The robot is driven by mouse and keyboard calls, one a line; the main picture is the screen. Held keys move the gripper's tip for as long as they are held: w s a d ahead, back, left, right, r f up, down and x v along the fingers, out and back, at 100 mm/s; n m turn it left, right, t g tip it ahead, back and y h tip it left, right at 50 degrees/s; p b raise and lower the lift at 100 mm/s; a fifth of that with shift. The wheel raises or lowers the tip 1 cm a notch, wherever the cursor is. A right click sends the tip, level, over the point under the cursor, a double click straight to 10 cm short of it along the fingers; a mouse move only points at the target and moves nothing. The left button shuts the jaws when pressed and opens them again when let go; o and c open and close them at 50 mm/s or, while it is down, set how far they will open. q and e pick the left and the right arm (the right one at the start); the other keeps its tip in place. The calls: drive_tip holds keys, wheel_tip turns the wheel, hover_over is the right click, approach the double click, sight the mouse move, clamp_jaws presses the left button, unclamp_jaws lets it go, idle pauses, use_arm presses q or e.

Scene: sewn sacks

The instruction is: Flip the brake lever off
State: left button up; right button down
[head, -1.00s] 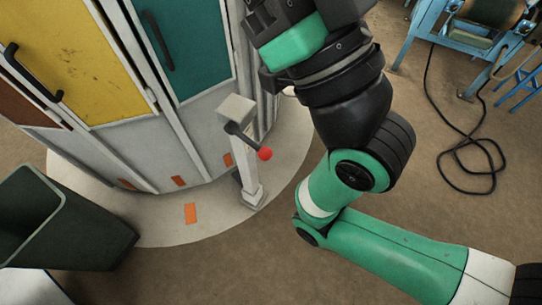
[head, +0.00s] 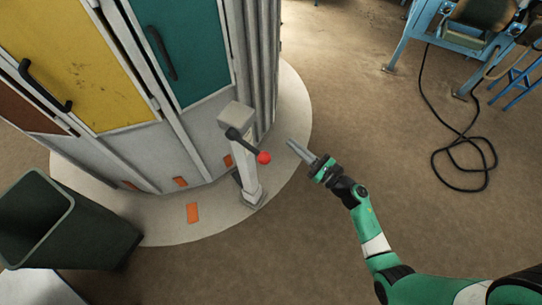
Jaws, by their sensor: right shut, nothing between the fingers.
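The brake lever (head: 247,145) is a short black arm with a red ball knob (head: 263,157) at its end. My right gripper (head: 293,145) is shut and empty. Its fingers point up and left, just right of the red knob, with a small gap between them in the picture. How far apart they are in depth I cannot tell. My left gripper is not in view.
A large round cabinet with a yellow door (head: 85,60) and a teal door (head: 185,45) stands behind the post on a pale round base (head: 165,225). A dark green bin (head: 75,225) stands at left. A black cable (head: 470,165) lies on open floor at right.

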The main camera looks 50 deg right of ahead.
drive_tip(key=s+a+f+n+g+y, duration=0.2)
drive_tip(key=s+a+f+n, duration=0.2)
drive_tip(key=f, duration=0.5)
drive_tip(key=shift+s+a, duration=0.3)
drive_tip(key=shift+s, duration=0.1)
drive_tip(key=shift+w, duration=0.1)
drive_tip(key=w+a+r, duration=0.2)
drive_tip(key=w+r, duration=0.1)
drive_tip(key=w, duration=0.5)
drive_tip(key=shift+w+r+b, duration=0.2)
drive_tip(key=shift+w+b, duration=0.05)
drive_tip(key=shift+b, duration=0.05)
drive_tip(key=shift+a, duration=0.1)
